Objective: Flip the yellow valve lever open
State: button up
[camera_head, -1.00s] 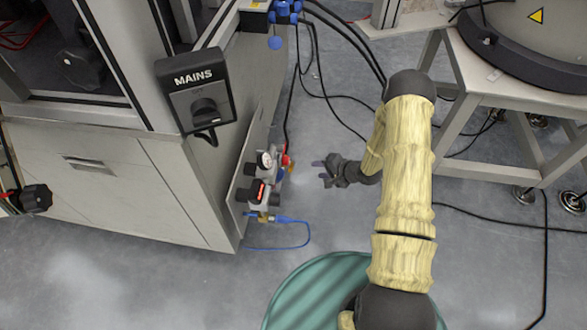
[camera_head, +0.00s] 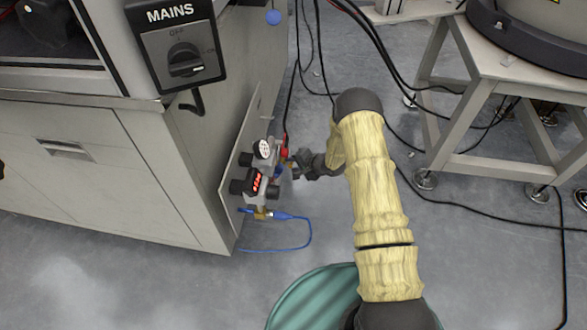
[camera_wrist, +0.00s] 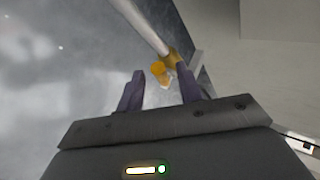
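A small yellow-orange part, likely the valve lever (camera_wrist: 158,69), shows in the wrist view at the tips of my gripper (camera_wrist: 160,72). A brass-coloured fitting beside it joins a pale pipe or hose (camera_wrist: 142,25). My two dark fingers are apart, one on each side of the lever's near end; I cannot tell whether either touches it. In the head view my gripper (camera_head: 298,163) is at the right side of the air unit (camera_head: 258,174), close to its red part (camera_head: 284,153). The lever cannot be made out clearly there.
The air unit, with a round gauge (camera_head: 263,149) and a red-lit display (camera_head: 255,181), sits on a plate on the cabinet (camera_head: 150,180). A blue hose (camera_head: 309,235) loops below. Black cables hang behind. A stand (camera_head: 480,100) is at right, a green round object (camera_head: 310,300) in front.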

jog(key=shift+w+a+f, duration=0.15)
jog(key=shift+w+f, duration=0.05)
grip_shut()
jog(key=shift+s+p, duration=0.15)
jog(key=shift+p, duration=0.2)
jog(key=shift+s+a+f+n+t+p, duration=0.1)
jog(key=shift+f+n+t+p, duration=0.25)
jog(key=shift+t, duration=0.3)
jog(key=shift+s+d+f+n+t+p, duration=0.1)
jog(key=shift+f+n+t+p, duration=0.2)
jog(key=shift+t, duration=0.4)
jog(key=shift+s+a+f+n+t+p, duration=0.1)
jog(key=shift+f+n+t+p, duration=0.2)
jog(key=shift+t, duration=0.35)
